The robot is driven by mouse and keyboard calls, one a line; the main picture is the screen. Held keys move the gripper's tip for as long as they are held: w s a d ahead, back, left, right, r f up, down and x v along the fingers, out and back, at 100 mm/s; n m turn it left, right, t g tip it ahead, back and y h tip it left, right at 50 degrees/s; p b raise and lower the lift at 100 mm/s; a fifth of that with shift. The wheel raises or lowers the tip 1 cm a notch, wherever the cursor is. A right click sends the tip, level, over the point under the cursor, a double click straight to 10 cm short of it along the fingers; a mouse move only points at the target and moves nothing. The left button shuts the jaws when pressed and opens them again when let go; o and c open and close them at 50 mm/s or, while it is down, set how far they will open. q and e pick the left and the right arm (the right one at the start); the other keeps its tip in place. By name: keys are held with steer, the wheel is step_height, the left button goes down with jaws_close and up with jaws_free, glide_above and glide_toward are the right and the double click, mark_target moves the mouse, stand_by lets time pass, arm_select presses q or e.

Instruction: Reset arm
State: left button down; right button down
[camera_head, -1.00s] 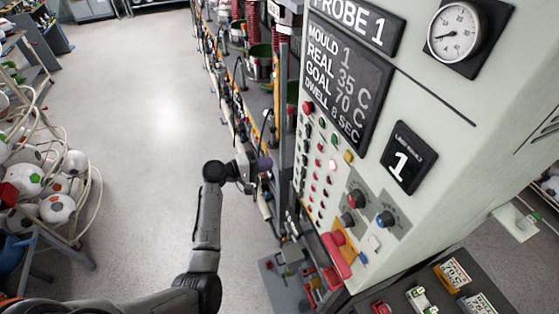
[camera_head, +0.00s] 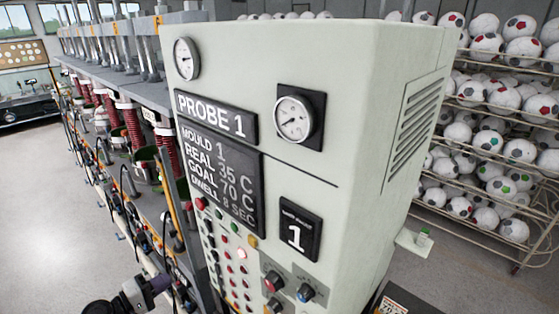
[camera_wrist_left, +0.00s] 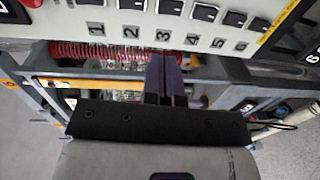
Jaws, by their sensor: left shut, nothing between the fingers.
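My left gripper (camera_head: 159,284) shows at the bottom of the head view, left of the pale control cabinet (camera_head: 345,60). Most of its arm is below the picture. In the left wrist view its two dark purple fingers (camera_wrist_left: 163,72) are together and empty. They point toward a pale panel with numbered black switches (camera_wrist_left: 163,8). I cannot tell whether the fingertips touch anything. My right gripper is in neither view.
The cabinet carries a PROBE 1 sign (camera_head: 216,117), a text display (camera_head: 222,178), gauges (camera_head: 294,119), buttons and knobs (camera_head: 274,281). A press line with red springs (camera_head: 133,130) runs back on the left. Ball racks (camera_head: 500,140) stand at right. Floor (camera_head: 50,220) at left is clear.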

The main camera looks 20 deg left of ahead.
arm_select(q)
steer(key=s+d+r+m+g+y+p, duration=0.3)
steer(key=s+d+r+m+g+y, duration=0.25)
steer(key=s+d+m+y, duration=0.45)
steer(key=s+d+f+m+g+h+p, duration=0.1)
steer(key=s+d+f+m+g+p, duration=0.1)
steer(key=s+d, duration=0.4)
steer(key=s+d+f+m+g+h+p, duration=0.1)
steer(key=s+d+f, duration=0.5)
steer(key=s, duration=1.1)
steer(key=m+g+p, duration=0.1)
steer(key=g+p, duration=0.1)
steer(key=g, duration=0.1)
steer(key=shift+f, duration=0.15)
steer(key=shift+d, duration=0.1)
